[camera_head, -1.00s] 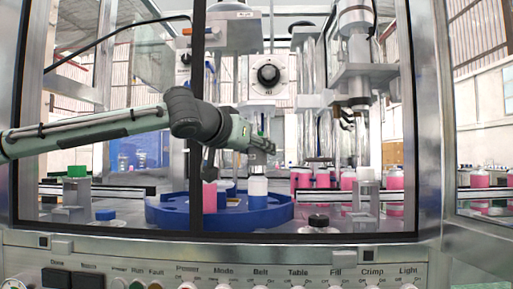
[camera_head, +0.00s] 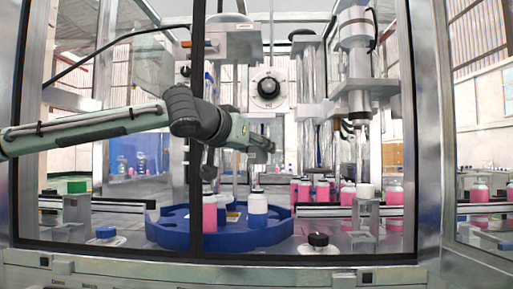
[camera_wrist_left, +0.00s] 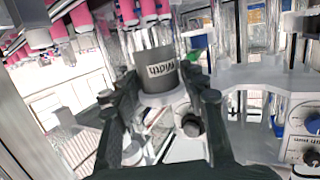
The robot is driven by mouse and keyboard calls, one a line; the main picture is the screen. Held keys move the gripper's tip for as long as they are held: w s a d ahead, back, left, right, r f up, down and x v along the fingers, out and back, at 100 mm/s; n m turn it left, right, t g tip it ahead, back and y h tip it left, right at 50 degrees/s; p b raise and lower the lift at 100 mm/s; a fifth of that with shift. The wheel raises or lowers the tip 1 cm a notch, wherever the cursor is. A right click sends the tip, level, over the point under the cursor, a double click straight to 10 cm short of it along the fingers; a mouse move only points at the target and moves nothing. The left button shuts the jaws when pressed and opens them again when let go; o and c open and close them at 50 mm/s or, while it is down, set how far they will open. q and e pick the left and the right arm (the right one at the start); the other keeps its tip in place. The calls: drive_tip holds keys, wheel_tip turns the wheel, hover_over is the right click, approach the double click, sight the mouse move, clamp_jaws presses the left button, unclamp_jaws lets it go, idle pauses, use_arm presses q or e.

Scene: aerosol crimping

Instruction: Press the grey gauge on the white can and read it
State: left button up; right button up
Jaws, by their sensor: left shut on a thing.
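My left gripper (camera_head: 262,146) reaches in from the left, above the turntable. In the left wrist view its dark fingers (camera_wrist_left: 160,78) are shut on a grey cylinder with lettering, the grey gauge (camera_wrist_left: 152,62). The lettering looks upside down there and I cannot make out a reading. My right gripper is not in view.
A pink can (camera_head: 209,213) stands beside the white-topped can on the blue turntable (camera_head: 172,232). Several pink cans line the right conveyor (camera_head: 325,211). A machine head (camera_head: 357,85) hangs at right. A black-capped item (camera_head: 318,242) is in front.

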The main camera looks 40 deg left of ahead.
use_arm(q)
drive_tip(key=f+b+v, duration=0.3)
drive_tip(key=v, duration=1.3)
drive_tip(key=shift+s, duration=0.65)
drive_tip(key=shift+f, duration=0.1)
